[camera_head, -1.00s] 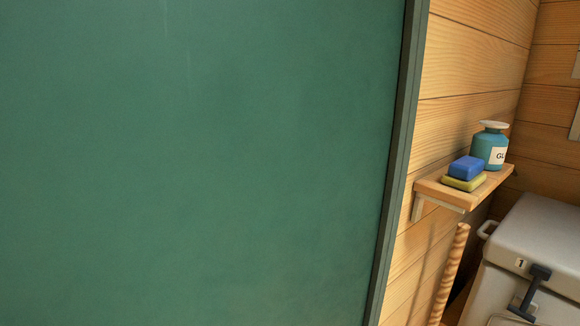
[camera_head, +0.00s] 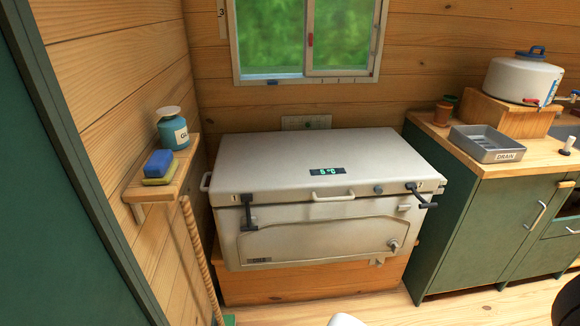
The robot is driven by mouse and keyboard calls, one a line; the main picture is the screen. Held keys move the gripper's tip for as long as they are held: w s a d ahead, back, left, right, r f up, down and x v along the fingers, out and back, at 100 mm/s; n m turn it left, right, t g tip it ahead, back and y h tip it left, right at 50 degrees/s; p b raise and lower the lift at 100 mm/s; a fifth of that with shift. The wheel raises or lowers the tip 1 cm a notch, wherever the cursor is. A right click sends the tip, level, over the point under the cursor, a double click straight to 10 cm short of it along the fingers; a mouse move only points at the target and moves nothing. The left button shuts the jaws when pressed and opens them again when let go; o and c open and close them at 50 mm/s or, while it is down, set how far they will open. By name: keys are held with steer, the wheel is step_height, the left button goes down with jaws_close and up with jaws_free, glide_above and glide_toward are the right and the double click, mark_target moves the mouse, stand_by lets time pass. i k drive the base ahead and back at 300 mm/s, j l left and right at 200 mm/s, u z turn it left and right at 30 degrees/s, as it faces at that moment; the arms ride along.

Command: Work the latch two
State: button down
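A grey cool box (camera_head: 312,162) with a closed lid stands against the back wall. Two black latches are on its front. The left latch (camera_head: 248,213) hangs down flat over the seam between lid and body. The right latch (camera_head: 421,197), near the right front corner, sticks outward and down to the right, away from the front face. A small tag beside the right latch is too small to read for certain.
The box rests on a wooden plinth (camera_head: 310,287). A shelf (camera_head: 165,180) with a blue sponge (camera_head: 158,163) and a teal bottle (camera_head: 173,132) juts out at left, above a rope-wrapped pole (camera_head: 200,255). A green cabinet (camera_head: 490,220) stands close at right. Floor shows in front.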

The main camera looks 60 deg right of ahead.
mark_target(412, 187)
steer(key=z, duration=1.85)
steer(key=l+u, duration=0.1)
steer(key=i+l, duration=0.05)
steer(key=l, duration=0.05)
